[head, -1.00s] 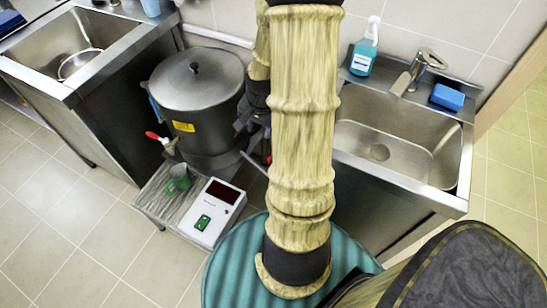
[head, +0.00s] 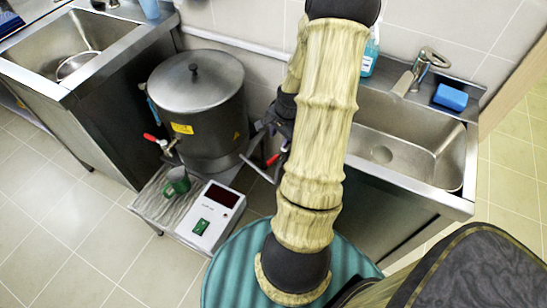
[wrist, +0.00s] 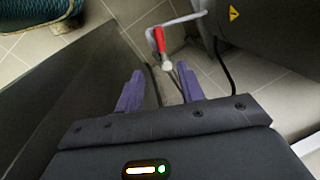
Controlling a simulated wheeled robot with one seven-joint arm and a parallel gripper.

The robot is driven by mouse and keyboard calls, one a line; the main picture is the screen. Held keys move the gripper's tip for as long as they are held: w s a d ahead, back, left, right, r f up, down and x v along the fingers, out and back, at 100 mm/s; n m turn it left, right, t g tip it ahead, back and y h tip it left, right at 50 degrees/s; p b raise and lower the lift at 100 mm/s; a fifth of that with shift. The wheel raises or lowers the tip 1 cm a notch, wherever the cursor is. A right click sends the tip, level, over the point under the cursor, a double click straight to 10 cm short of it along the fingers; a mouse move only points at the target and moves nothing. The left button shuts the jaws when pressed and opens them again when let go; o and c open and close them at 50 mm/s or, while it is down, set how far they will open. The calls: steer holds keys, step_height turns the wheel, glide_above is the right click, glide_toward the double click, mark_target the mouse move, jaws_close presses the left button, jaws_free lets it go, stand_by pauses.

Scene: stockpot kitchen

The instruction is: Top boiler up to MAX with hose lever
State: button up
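The boiler (head: 196,105) is a grey lidded drum with a yellow label, left of my arm in the head view; its dark side also shows in the wrist view (wrist: 275,40). A red-handled lever (wrist: 160,40) on a pale bent pipe (wrist: 180,19) stands beside the boiler; the lever also shows in the head view (head: 274,159). My gripper (wrist: 160,72) is open, its two purple fingers apart with the lever's pale end just beyond and between them. No contact shows. My arm partly covers the gripper in the head view. The water level and MAX mark are not readable.
A white control box (head: 212,218) is beside the mug. Sinks (head: 398,145) flank the boiler; a dark cabinet panel (wrist: 70,100) is close on the wrist view's left.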

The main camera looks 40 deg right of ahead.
mark_target(273, 159)
steer(key=w+f+b, duration=0.1)
steer(key=f, duration=0.3)
steer(key=w+f, duration=0.1)
steer(key=f, duration=0.4)
steer(key=f+b, duration=0.1)
steer(key=f, duration=0.4)
steer(key=shift+w+a+f+b, duration=0.1)
steer(key=shift+w+f+b, duration=0.1)
steer(key=shift+w+b, duration=0.2)
jaws_close()
